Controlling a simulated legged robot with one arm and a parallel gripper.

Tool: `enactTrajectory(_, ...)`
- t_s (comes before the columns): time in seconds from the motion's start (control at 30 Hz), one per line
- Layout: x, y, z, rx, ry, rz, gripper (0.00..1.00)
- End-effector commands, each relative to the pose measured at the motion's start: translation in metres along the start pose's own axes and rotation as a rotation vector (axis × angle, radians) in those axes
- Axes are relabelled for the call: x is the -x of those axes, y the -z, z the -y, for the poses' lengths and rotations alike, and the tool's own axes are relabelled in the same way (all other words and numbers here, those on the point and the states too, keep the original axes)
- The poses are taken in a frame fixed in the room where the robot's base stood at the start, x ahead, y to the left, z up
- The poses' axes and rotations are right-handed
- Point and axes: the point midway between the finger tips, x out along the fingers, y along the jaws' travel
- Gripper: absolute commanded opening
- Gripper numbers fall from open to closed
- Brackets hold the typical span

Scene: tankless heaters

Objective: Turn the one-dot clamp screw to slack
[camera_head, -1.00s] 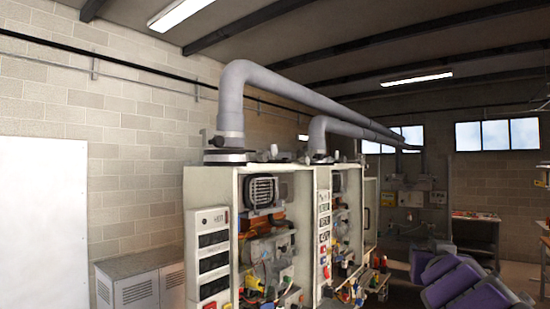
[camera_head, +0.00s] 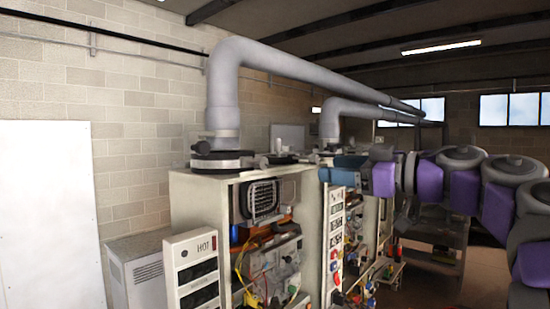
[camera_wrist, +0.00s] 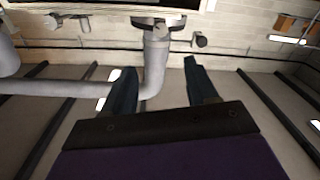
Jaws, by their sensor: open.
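A dark clamp collar (camera_head: 221,160) circles the foot of the near grey flue pipe (camera_head: 224,95) on top of the near heater. Farther back, a second flue pipe (camera_head: 329,124) rises behind my arm. No dot marks are readable, so I cannot tell the one-dot screw. My gripper (camera_head: 322,174) is open and empty, right of the near collar. In the upside-down wrist view its dark fingers (camera_wrist: 160,66) lie on either side of a pipe (camera_wrist: 157,65) in the picture; contact cannot be told. Beyond them are a dark collar (camera_wrist: 158,21) and a small dark knob (camera_wrist: 200,40).
The near heater cabinet (camera_head: 200,220) is open at the front, with wires and parts inside. A white panel (camera_head: 45,215) and a grey cabinet (camera_head: 140,272) stand at left. A shelf unit (camera_head: 435,265) stands behind at right.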

Motion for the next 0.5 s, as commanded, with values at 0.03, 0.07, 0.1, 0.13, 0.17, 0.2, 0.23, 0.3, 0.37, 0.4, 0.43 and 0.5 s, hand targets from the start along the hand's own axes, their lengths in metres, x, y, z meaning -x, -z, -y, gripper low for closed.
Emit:
enactTrajectory(0.03,-0.006,-0.001,0.001,0.001,0.004,0.001,0.58)
enactTrajectory(0.07,-0.009,-0.001,0.001,0.001,0.004,0.000,0.58)
enactTrajectory(0.1,-0.015,-0.001,0.000,0.001,0.004,0.000,0.58)
enactTrajectory(0.13,-0.019,-0.002,-0.001,0.001,0.004,-0.001,0.58)
enactTrajectory(0.17,-0.024,-0.002,-0.002,0.000,0.003,-0.001,0.58)
enactTrajectory(0.2,-0.031,-0.003,-0.004,-0.002,0.002,-0.002,0.58)
enactTrajectory(0.23,-0.036,-0.004,-0.005,-0.004,0.002,-0.002,0.58)
enactTrajectory(0.3,-0.049,-0.004,-0.006,-0.004,0.003,-0.003,0.58)
enactTrajectory(0.37,-0.061,-0.002,-0.005,-0.001,0.002,-0.005,0.58)
enactTrajectory(0.4,-0.069,-0.002,-0.006,-0.001,0.000,-0.005,0.58)
enactTrajectory(0.43,-0.074,-0.002,-0.006,0.000,0.000,-0.005,0.58)
enactTrajectory(0.5,-0.087,-0.003,-0.005,-0.002,0.001,-0.005,0.58)
